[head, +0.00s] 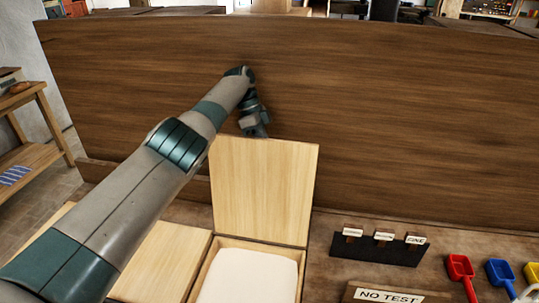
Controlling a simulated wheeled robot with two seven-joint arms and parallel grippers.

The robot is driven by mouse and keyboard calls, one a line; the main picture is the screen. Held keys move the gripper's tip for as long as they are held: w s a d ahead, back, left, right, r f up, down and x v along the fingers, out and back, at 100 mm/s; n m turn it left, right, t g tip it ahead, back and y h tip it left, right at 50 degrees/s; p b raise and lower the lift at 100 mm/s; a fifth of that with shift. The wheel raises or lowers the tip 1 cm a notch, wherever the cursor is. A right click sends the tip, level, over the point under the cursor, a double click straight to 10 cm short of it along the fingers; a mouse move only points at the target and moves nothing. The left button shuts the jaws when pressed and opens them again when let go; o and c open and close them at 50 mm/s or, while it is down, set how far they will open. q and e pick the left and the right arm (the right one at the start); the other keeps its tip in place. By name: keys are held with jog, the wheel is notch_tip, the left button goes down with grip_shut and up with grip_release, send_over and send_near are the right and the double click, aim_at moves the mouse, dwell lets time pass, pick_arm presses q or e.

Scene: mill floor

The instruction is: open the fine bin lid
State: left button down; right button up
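A pale wooden bin (304,276) stands at the bottom centre, with smooth white contents showing inside. Its lid (262,195) is swung up and stands roughly upright at the bin's back edge. No label shows on this bin. My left arm reaches in from the lower left, and my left gripper (256,130) is at the lid's top edge, pointing down. Its fingertips are partly hidden behind the lid, so I cannot tell whether they touch it or are open or shut. My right gripper is out of view.
A second pale bin lid (165,262) lies flat to the left, partly under my arm. A dark card rack (378,249), a "NO TEST" sign (388,296), a red scoop (461,270) and a blue scoop (500,273) are at right. A tall wooden panel (400,120) rises behind.

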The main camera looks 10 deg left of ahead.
pick_arm(q)
jog(key=shift+f, duration=0.1)
jog(key=c, duration=2)
grip_release()
jog(key=shift+c, duration=0.2)
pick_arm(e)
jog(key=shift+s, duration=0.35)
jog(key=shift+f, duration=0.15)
